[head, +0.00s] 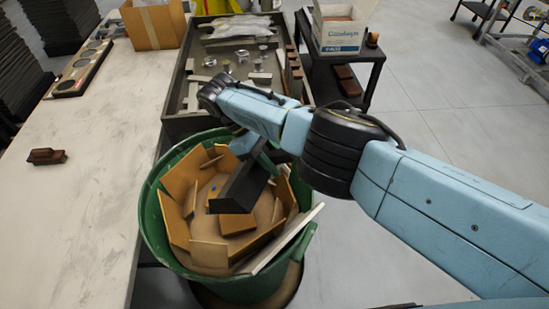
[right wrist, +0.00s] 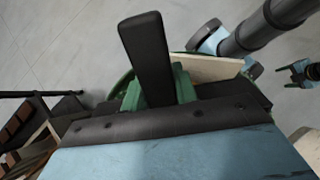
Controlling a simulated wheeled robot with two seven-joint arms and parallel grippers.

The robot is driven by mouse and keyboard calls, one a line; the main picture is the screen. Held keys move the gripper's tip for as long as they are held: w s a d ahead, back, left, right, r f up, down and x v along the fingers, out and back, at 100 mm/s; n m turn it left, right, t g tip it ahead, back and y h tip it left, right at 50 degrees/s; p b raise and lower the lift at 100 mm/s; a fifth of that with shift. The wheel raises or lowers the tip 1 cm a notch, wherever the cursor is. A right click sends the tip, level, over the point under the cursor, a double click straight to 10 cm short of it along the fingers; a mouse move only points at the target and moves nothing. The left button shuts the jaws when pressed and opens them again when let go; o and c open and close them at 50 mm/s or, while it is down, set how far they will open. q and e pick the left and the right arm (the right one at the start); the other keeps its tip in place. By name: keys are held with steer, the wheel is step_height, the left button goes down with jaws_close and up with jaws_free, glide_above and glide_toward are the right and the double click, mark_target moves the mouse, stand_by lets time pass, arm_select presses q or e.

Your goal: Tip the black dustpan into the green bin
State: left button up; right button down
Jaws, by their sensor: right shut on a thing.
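The green bin (head: 153,215) stands on the floor beside the table, open at the top, with several wood offcuts and brown dust or chips inside. The black dustpan (head: 240,188) is over the bin's mouth, tilted, with its near end low over the offcuts. My right gripper (head: 262,157) is shut on the dustpan above the bin's far side, partly hidden by my own arm. In the right wrist view a dark bar (right wrist: 150,60), perhaps the dustpan's handle, stands before the green bin (right wrist: 128,95). Whether anything lies in the pan is hidden.
A pale board (head: 285,240) sticks out over the bin's right rim. A long table (head: 75,210) runs along the left with a small dark brown block (head: 46,157). A tray of metal parts (head: 185,122) stands just behind the bin.

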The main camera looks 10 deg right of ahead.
steer(key=shift+r+p, duration=0.25)
steer(key=shift+p, duration=0.45)
step_height(320, 180, down, 3)
steer(key=b, duration=0.3)
steer(key=shift+f, duration=0.2)
